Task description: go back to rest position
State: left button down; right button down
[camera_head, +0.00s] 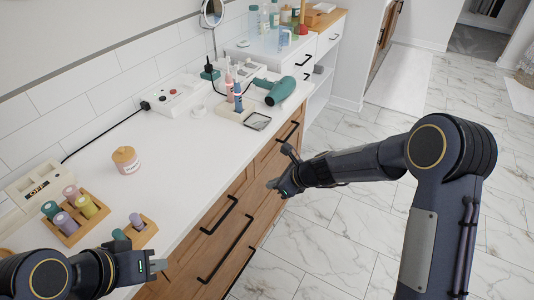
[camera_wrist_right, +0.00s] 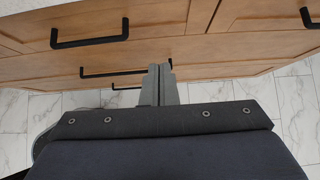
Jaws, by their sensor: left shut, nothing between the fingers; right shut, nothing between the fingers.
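My left gripper (camera_head: 158,266) is at the lower left of the head view, shut and empty, near the counter's front edge beside a small wooden holder. My right gripper (camera_head: 278,185) is in the middle of the head view, in front of the wooden drawers and clear of the countertop. It is shut and empty. In the right wrist view its closed fingers (camera_wrist_right: 160,82) point at the drawer fronts with nothing between them.
The white counter (camera_head: 180,165) carries a wooden rack (camera_head: 75,225) of coloured rolls, a lidded jar (camera_head: 126,160), bottles and a green hair dryer (camera_head: 277,90). Black drawer handles (camera_head: 220,215) stick out near my right gripper. The marble floor (camera_head: 335,235) at the right is open.

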jog(key=shift+d+r, duration=0.1)
jog(key=s+d+r+n, duration=0.5)
jog(key=s+r+n, duration=0.1)
jog(key=r, duration=0.2)
jog(key=s+d+r+n, duration=0.5)
jog(key=s+d+r, duration=0.1)
jog(key=s+r, duration=0.15)
jog(key=s+d+n+h, duration=0.1)
jog(key=s+d+n, duration=0.1)
jog(key=s, duration=0.4)
jog(key=s+d+n+h, duration=0.1)
jog(key=s+d+n, duration=0.2)
jog(key=s+n, duration=0.2)
jog(key=s+d+n+t+h+p, duration=0.1)
jog(key=s+d+n+h, duration=0.1)
jog(key=s+n, duration=0.2)
jog(key=s, duration=0.3)
jog(key=shift+s+d+r, duration=0.3)
jog(key=shift+d+r, duration=0.05)
jog(key=shift+d, duration=0.05)
